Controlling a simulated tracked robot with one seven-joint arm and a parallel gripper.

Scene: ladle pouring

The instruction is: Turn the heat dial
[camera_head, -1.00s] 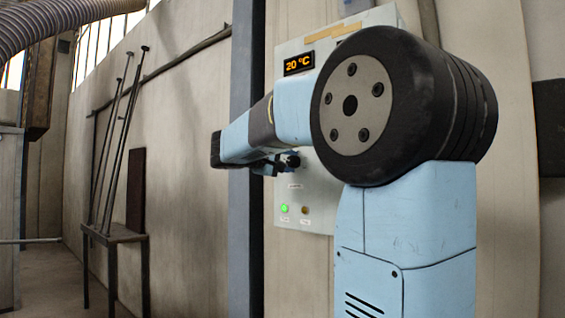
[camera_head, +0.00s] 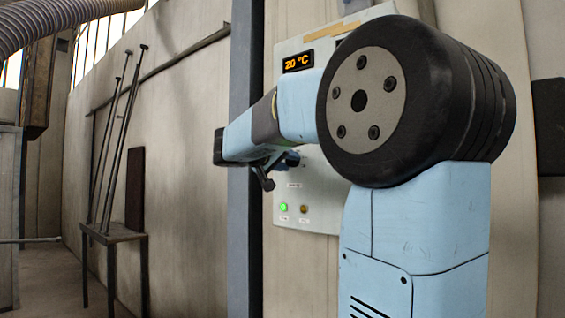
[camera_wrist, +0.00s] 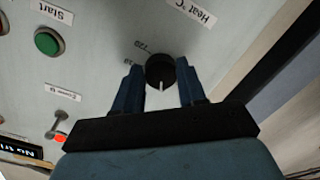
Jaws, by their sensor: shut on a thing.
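The heat dial (camera_wrist: 160,73) is a round black knob with a white pointer line, on the pale panel in the wrist view. The label "Heat °C" (camera_wrist: 188,9) lies above it, upside down. My gripper (camera_wrist: 159,64) has its two blue fingers on either side of the dial and is shut on it. The dial's pointer is toward the bottom of the wrist view. In the head view the panel (camera_head: 309,217) is on the wall, and its orange display (camera_head: 298,62) reads 20 °C. My arm hides the dial there.
In the wrist view a green Start button (camera_wrist: 47,41) and a small lever switch (camera_wrist: 57,123) with a red light (camera_wrist: 60,139) are left of the dial. In the head view a narrow stand (camera_head: 113,236) with long rods (camera_head: 125,140) is at the left.

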